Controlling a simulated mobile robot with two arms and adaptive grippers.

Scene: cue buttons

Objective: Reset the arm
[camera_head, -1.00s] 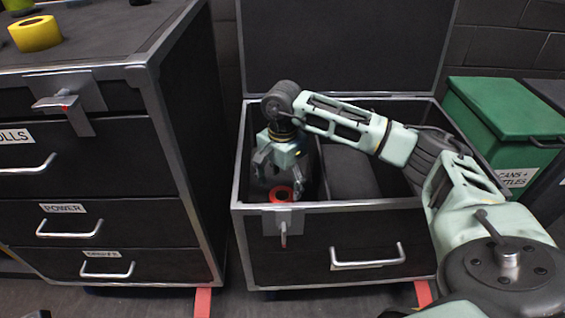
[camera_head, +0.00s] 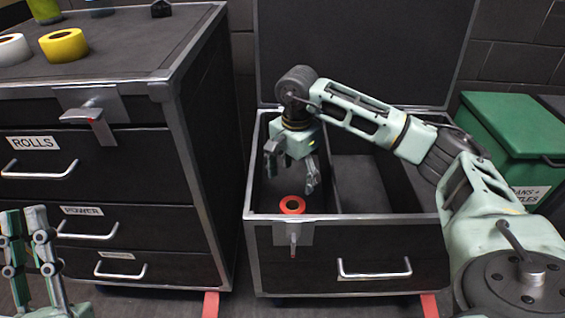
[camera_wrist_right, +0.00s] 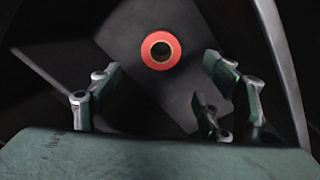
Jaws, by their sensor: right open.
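My right gripper (camera_head: 291,180) hangs open and empty over the left compartment of the open black case (camera_head: 345,217). A red tape roll (camera_head: 282,205) lies flat in that compartment, below the fingers and near the front wall. In the right wrist view the roll (camera_wrist_right: 145,50) lies beyond the spread fingers (camera_wrist_right: 160,90), apart from them. My left gripper (camera_head: 25,212) shows at the lower left of the head view, fingers up and apart, with nothing between them.
A black drawer cabinet (camera_head: 130,170) stands left of the case, with a yellow roll (camera_head: 62,45) and a white roll (camera_head: 14,48) on top. The case's raised lid (camera_head: 360,50) stands behind. A green bin (camera_head: 510,125) is at the right. The case's other compartment looks empty.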

